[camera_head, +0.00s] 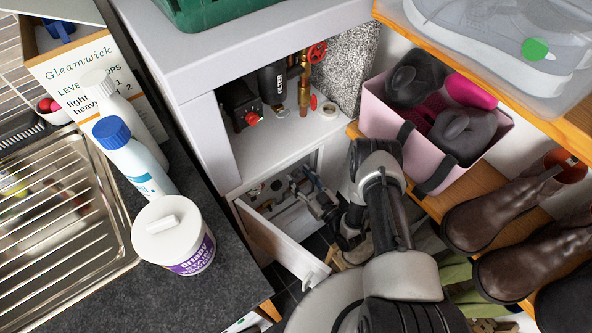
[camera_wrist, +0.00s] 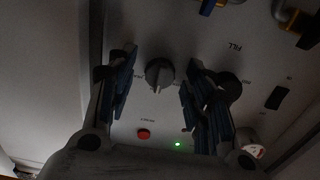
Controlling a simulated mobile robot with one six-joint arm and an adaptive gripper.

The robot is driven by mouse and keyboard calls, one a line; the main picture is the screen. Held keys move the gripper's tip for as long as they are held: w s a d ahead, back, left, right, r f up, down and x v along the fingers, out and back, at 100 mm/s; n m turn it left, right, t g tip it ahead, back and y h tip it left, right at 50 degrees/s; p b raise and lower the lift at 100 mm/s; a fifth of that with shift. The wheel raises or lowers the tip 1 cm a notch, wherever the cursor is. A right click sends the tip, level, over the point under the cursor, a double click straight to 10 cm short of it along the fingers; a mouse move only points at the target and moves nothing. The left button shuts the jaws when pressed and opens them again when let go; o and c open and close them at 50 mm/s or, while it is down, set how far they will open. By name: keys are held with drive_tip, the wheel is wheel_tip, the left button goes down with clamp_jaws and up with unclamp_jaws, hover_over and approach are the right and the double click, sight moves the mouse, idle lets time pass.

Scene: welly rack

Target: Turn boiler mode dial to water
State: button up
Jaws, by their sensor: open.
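The boiler panel (camera_wrist: 165,115) is a pale front inside the lower cupboard; part of it also shows in the head view (camera_head: 262,190). A dark round dial (camera_wrist: 158,74) with a raised grip bar sits between my gripper's fingers. My gripper (camera_wrist: 161,62) is open, with one blue-padded finger on each side of that dial, apparently not touching it. A second dark dial (camera_wrist: 229,88) is partly behind the right finger. In the head view my gripper (camera_head: 308,190) reaches into the cupboard.
A red button (camera_wrist: 143,134) and a lit green lamp (camera_wrist: 178,144) are low on the panel. Pipe fittings with blue handles are above.

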drive_tip(key=shift+c, duration=0.2)
drive_tip(key=c, duration=1)
drive_tip(key=shift+n, duration=0.4)
drive_tip(key=n+p, duration=0.3)
drive_tip(key=n, duration=0.8)
drive_tip(key=shift+r, duration=0.15)
drive_tip(key=shift+w, duration=0.1)
drive_tip(key=o, duration=1)
